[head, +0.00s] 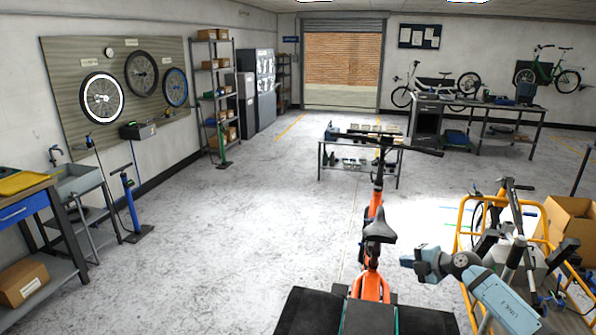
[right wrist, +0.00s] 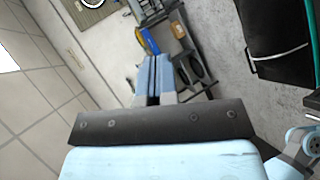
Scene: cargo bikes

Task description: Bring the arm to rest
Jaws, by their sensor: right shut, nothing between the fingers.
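My right arm comes in from the lower right of the head view. Its gripper (head: 412,261) points left, in the air to the right of the orange bike's saddle. In the right wrist view the two blue fingers (right wrist: 155,75) lie together with nothing between them. The orange cargo bike (head: 372,280) stands upright in the lower middle of the head view, with its black saddle (head: 379,231) facing me. My left gripper is not in view.
A yellow rail frame (head: 461,237) and a cardboard box (head: 572,222) stand at the right, close to my arm. A low table (head: 335,146) stands behind the bike. A workbench (head: 24,213) stands at the left.

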